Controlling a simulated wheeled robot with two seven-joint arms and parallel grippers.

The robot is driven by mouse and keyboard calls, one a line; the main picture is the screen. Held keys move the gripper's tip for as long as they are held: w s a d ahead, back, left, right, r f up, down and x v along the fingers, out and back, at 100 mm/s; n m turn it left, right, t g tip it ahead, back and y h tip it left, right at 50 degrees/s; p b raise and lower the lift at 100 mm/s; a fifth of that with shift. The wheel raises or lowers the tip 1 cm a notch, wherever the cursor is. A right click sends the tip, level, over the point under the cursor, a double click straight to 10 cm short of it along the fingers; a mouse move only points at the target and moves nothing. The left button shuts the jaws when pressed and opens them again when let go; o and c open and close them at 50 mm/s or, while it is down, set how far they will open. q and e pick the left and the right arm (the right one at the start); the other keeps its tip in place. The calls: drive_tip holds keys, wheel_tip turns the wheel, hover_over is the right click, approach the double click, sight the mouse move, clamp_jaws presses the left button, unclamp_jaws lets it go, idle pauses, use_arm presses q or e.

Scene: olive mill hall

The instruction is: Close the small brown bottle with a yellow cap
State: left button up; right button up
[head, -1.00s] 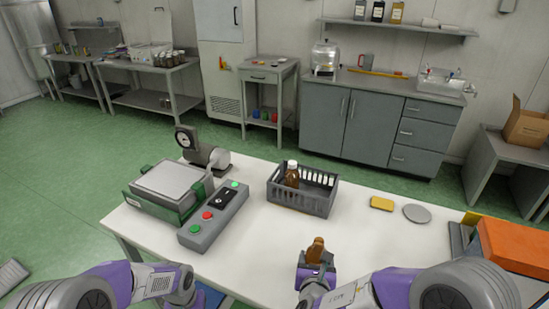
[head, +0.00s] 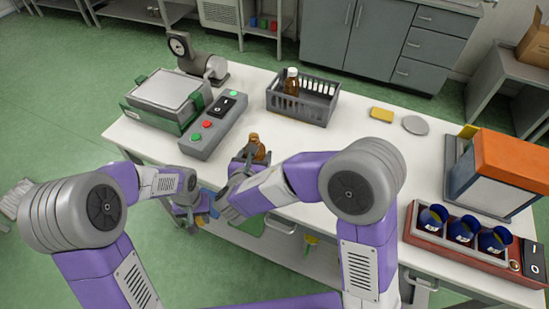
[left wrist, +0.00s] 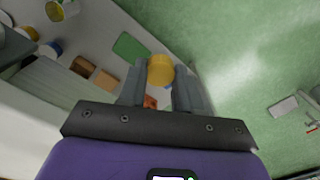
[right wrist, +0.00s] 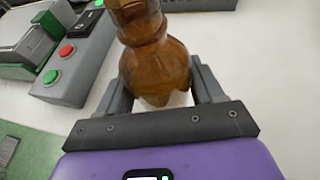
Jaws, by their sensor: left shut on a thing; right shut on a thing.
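My left gripper (head: 190,218) is in front of the table edge, lower and left of the bottle. In the left wrist view the yellow cap (left wrist: 160,70) is between its fingertips. The head view does not show the cap clearly.
A grey basket (head: 304,108) holds a brown bottle with a white cap (head: 291,82). A scale (head: 166,97) and a button box (head: 214,127) stand left. A yellow block (head: 382,115) and a grey disc (head: 415,125) lie right. Blue cups (head: 463,229) sit in a red holder.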

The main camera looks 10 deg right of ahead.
idle(0.3)
use_arm(q)
drive_tip(key=w+d+r, duration=0.3)
drive_tip(key=w+r, duration=0.3)
drive_tip(key=r, duration=0.1)
drive_tip(key=w+d+r, duration=0.3)
drive_tip(key=w+r, duration=0.4)
drive_tip(key=r, duration=0.1)
drive_tip(key=shift+n, duration=0.6)
drive_tip(key=s+d+r, duration=0.1)
drive_tip(key=d+r, duration=0.2)
drive_tip(key=r, duration=0.2)
drive_tip(key=s+d+r, duration=0.1)
drive_tip(key=d+r, duration=0.3)
drive_tip(key=r, duration=0.2)
drive_tip(key=s+d+r, duration=0.1)
drive_tip(key=d+r, duration=0.3)
drive_tip(key=r, duration=0.2)
drive_tip(key=shift+d, duration=0.25)
drive_tip(key=shift+f, duration=0.1)
drive_tip(key=shift+f, duration=1.95)
